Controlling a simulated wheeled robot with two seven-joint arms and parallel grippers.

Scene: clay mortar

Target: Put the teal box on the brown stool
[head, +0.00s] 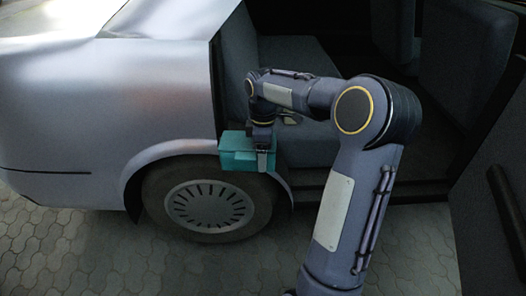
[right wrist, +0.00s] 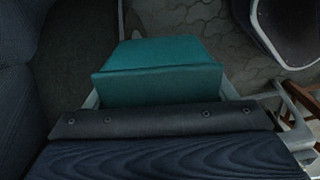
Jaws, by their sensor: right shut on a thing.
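The teal box (head: 238,150) hangs in the air in front of the silver car, above its rear wheel in the head view. My right gripper (head: 263,158) is shut on the box at its right side. In the right wrist view, the teal box (right wrist: 155,62) fills the upper middle, beyond the dark gripper body. Brown wooden bars show at the right edge of the right wrist view; they may be part of the brown stool (right wrist: 302,103), but too little shows to tell. No stool shows in the head view. My left gripper is not in view.
The silver car (head: 110,110) stands on the left, with its rear wheel (head: 208,207) below the box. Its door opening shows a grey seat (head: 300,60). An open dark door (head: 495,190) is at the right. Grey paving (head: 80,245) lies clear in front.

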